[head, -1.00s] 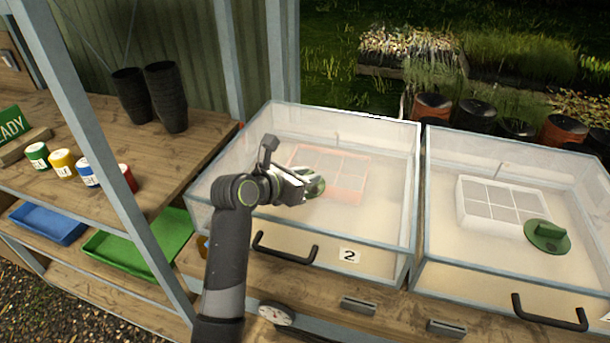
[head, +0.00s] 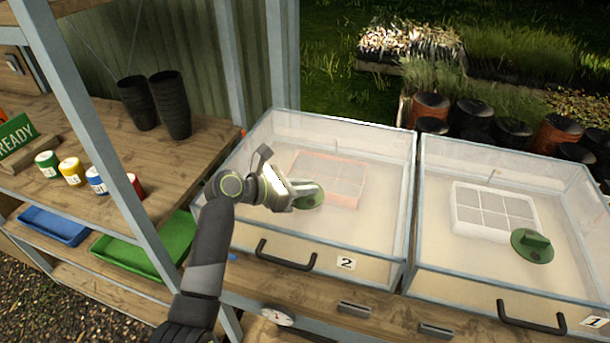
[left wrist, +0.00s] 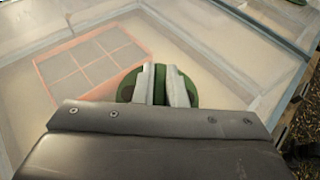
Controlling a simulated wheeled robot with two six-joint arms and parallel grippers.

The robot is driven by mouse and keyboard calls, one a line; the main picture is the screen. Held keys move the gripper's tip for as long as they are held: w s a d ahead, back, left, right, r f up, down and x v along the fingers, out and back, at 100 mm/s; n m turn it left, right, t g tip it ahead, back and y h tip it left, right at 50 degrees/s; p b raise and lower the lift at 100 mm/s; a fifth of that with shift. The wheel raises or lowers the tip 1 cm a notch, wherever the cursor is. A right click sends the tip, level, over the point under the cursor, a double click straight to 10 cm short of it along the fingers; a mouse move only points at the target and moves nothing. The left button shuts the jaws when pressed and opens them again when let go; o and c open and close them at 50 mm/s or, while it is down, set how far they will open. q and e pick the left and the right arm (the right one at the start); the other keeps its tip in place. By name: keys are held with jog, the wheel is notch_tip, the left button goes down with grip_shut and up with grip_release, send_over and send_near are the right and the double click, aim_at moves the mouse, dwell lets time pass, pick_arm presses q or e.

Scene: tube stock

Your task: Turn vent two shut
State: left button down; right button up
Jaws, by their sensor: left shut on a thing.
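The box marked 2 has a clear lid, and a round green vent knob (head: 311,197) sits on that lid. My left gripper (head: 296,195) is shut on the knob's raised grip. In the left wrist view the two pale fingers (left wrist: 160,87) close on either side of the green grip (left wrist: 159,84), with the round disc (left wrist: 186,88) showing around them. The number 2 label (head: 346,263) is on the box's front. A dark patch shows on the disc's left side in the wrist view. My right gripper is not in view.
A second clear-lidded box (head: 470,277), labelled 1 (head: 594,322), stands to the right with its own green vent knob (head: 532,246). Black handles (head: 286,255) stick out in front. A shelf with colored pots (head: 71,171) and black pots (head: 171,105) is at left.

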pick_arm(q)
jog(key=shift+w+r+m+g+h+p, duration=0.1)
jog(key=shift+m+g+h+p, duration=0.35)
jog(key=shift+m+g, duration=0.95)
jog(key=shift+g, duration=0.3)
jog(key=shift+m+g+h, duration=0.25)
jog(key=shift+m+g, duration=0.65)
jog(key=m+g+b, duration=0.1)
jog(key=m+g, duration=0.1)
jog(key=shift+f+g+b, duration=0.25)
jog(key=shift+g+b, duration=0.15)
jog(key=shift+m+g+b, duration=1.15)
jog(key=shift+m+g, duration=0.15)
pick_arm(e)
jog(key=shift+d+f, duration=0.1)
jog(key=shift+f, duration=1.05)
pick_arm(q)
jog(key=shift+y, duration=0.4)
jog(key=c, duration=1.5)
grip_release()
jog(key=shift+r, duration=0.1)
